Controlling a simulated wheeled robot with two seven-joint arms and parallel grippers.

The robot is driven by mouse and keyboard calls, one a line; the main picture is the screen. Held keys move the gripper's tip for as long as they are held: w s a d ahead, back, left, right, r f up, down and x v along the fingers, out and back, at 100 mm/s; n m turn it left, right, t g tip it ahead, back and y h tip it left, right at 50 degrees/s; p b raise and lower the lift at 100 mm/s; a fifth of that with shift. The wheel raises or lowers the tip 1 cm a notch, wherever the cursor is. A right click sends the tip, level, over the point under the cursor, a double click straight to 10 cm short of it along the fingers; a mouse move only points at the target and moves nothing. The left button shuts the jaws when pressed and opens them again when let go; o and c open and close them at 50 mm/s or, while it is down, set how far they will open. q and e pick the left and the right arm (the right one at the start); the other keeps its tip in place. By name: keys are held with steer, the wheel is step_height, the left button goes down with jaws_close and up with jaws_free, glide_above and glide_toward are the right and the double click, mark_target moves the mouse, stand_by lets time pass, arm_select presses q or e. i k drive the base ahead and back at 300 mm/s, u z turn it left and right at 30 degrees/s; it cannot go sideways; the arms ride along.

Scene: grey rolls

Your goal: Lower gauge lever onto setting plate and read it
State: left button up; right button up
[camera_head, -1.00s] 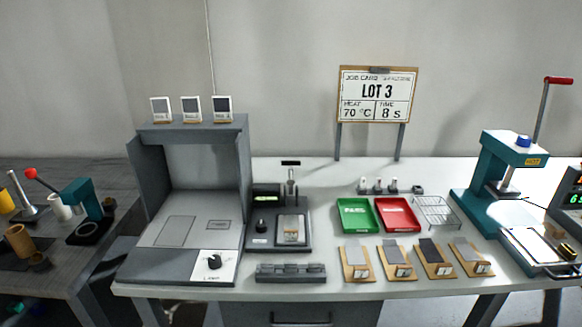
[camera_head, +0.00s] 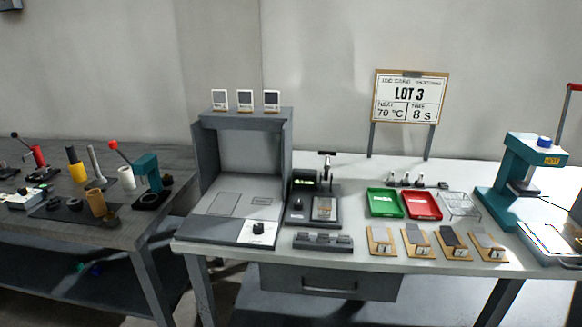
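The gauge (camera_head: 312,199) stands on the white table, just right of the grey light booth. It has a dark base, a small display, a knob and an upright post with a black-topped lever (camera_head: 327,160). A small plate (camera_head: 324,208) with a light frame lies on its base below the lever. The lever appears raised, but its exact contact with the plate is too small to tell. Neither of my grippers shows in the head view.
The booth (camera_head: 240,165) stands left of the gauge, and a grey slotted block (camera_head: 323,241) in front. Green (camera_head: 384,203) and red (camera_head: 422,205) trays, a wire rack (camera_head: 460,206) and several sample boards (camera_head: 415,241) lie right. A teal press (camera_head: 522,175) is far right. A dark bench (camera_head: 60,225) is left.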

mark_target(326, 166)
steer(key=u, duration=0.35)
steer(key=k, duration=0.6)
steer(key=z, duration=1)
steer(key=i, duration=1)
steer(key=z, duration=0.35)
